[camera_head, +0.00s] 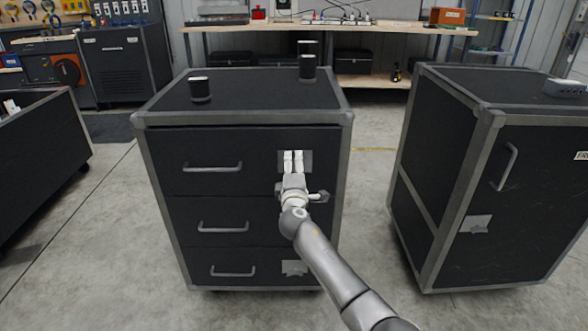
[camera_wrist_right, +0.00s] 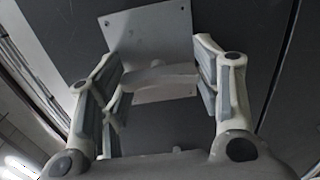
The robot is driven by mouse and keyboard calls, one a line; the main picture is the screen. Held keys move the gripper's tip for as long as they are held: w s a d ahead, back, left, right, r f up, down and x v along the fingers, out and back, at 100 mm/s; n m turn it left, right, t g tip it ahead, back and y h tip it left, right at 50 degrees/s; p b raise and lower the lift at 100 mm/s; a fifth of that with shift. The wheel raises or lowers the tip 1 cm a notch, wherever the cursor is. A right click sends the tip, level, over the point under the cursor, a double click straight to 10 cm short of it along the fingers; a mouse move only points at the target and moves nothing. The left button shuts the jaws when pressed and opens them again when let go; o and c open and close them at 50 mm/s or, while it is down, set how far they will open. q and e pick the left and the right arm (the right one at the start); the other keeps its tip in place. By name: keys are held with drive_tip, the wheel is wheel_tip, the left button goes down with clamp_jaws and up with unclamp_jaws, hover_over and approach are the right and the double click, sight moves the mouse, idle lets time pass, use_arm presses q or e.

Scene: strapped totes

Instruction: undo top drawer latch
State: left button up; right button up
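The top drawer (camera_head: 225,148) is the upper of three black drawers in the middle cabinet and looks shut. Its grey latch plate (camera_head: 306,160) is at the drawer's right side, partly hidden behind my right gripper (camera_head: 293,156). In the right wrist view the latch plate (camera_wrist_right: 152,32) lies straight ahead, with a raised grey latch piece (camera_wrist_right: 158,78) on it. There my right gripper (camera_wrist_right: 160,82) is open, one finger on each side of the latch piece. Whether the fingers touch it cannot be told. My left gripper is not in view.
The top drawer's handle (camera_head: 212,167) is left of the latch. Two black cylinders (camera_head: 200,89) (camera_head: 307,67) stand on the cabinet top. Another black cabinet (camera_head: 520,190) stands at the right, with a floor gap between. A workbench (camera_head: 400,27) is behind.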

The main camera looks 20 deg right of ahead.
drive_tip(key=shift+o, duration=1.1)
drive_tip(key=v, duration=1.2)
